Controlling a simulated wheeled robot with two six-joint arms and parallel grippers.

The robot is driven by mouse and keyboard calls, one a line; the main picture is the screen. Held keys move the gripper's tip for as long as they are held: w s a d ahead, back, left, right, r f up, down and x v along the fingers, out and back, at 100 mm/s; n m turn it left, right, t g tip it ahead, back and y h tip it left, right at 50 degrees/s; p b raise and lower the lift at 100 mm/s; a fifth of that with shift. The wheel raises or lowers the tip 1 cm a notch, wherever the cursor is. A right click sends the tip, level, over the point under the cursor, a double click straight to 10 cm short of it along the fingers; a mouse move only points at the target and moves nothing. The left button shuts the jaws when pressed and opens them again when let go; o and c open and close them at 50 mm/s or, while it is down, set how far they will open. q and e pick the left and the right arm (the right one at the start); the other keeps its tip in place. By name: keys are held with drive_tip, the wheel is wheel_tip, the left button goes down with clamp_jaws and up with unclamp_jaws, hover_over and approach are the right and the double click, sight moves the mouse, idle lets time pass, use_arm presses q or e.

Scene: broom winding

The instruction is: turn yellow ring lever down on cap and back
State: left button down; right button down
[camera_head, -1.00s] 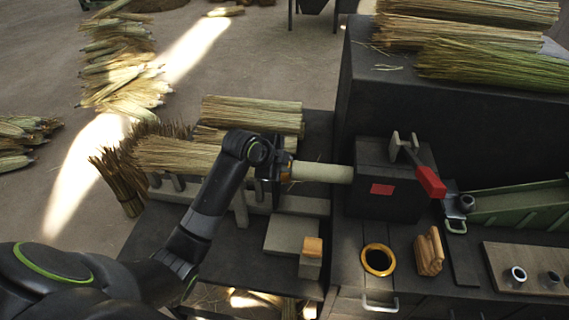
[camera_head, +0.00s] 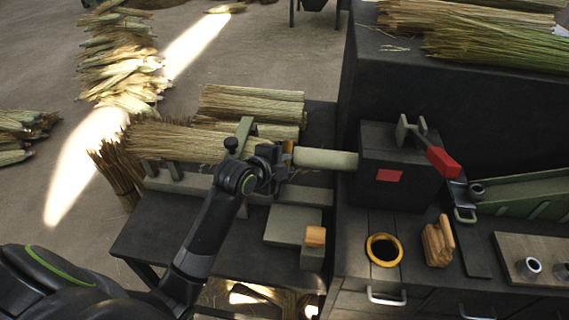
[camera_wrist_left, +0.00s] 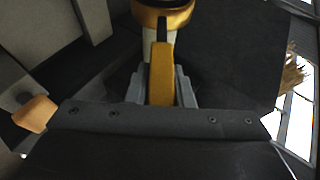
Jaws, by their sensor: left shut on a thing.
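The yellow ring (camera_wrist_left: 163,14) sits at the top of the left wrist view, with its yellow lever (camera_wrist_left: 160,75) reaching down between my finger pads. In the head view the ring shows as a small yellow band (camera_head: 288,153) at the left end of a pale cylinder (camera_head: 325,159). My left gripper (camera_head: 273,166) is at that end, shut on the lever; its grey fingers (camera_wrist_left: 160,92) flank the lever in the wrist view. The gripper hides much of the ring and cylinder end, and I cannot clearly make out the cap. My right gripper is not in view.
A dark block with a red patch (camera_head: 389,175) and red-handled lever (camera_head: 443,163) stands at the cylinder's right end. Straw bundles (camera_head: 252,102) lie behind the gripper.

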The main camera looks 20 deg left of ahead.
use_arm(q)
drive_tip(key=shift+f, duration=0.1)
drive_tip(key=c, duration=1.3)
unclamp_jaws()
drive_tip(key=shift+s, duration=0.1)
drive_tip(key=shift+p+v, duration=1.6)
drive_tip(key=shift+v, duration=7.1)
